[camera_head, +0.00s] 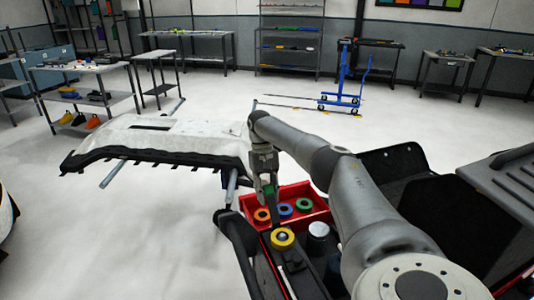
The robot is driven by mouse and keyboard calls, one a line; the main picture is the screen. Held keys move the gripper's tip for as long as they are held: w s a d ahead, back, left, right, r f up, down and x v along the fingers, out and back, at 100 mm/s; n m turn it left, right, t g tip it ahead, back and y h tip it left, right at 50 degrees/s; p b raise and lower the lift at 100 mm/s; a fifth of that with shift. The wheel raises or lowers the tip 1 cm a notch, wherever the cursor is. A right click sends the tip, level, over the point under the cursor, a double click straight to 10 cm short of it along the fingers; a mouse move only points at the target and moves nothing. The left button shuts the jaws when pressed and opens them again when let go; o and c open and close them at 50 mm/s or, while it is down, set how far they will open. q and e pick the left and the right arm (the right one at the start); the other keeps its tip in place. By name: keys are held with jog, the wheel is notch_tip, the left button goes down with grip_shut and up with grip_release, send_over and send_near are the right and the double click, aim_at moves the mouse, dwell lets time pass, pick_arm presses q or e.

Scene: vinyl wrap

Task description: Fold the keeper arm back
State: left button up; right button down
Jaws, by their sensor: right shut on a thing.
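My right arm reaches in from the lower right, and its gripper (268,188) points down over the near cart. It is shut on a thin dark piece (273,212) that reaches down toward a yellow ring (283,239). A small green patch shows at the fingers. I cannot tell whether the dark piece is the keeper arm, or whether it touches the yellow ring. No other part can be clearly made out as the keeper arm. My left gripper is not in view.
A red tray (318,193) holds orange, blue and green rolls. A silver-topped can (318,230) stands right of the yellow ring. A pale panel with a black fringed edge (185,135) lies on a stand at left. A blue lift (343,85) stands behind. Open floor lies between.

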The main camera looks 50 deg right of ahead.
jog(key=c, duration=1.5)
grip_release()
jog(key=shift+a+f, duration=0.1)
jog(key=shift+f, duration=0.1)
jog(key=o, duration=0.4)
jog(key=shift+w+f, duration=0.1)
jog(key=shift+w, duration=0.05)
jog(key=shift+r, duration=0.35)
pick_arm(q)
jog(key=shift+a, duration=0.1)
pick_arm(e)
jog(key=shift+v, duration=3.5)
jog(key=shift+r, duration=0.1)
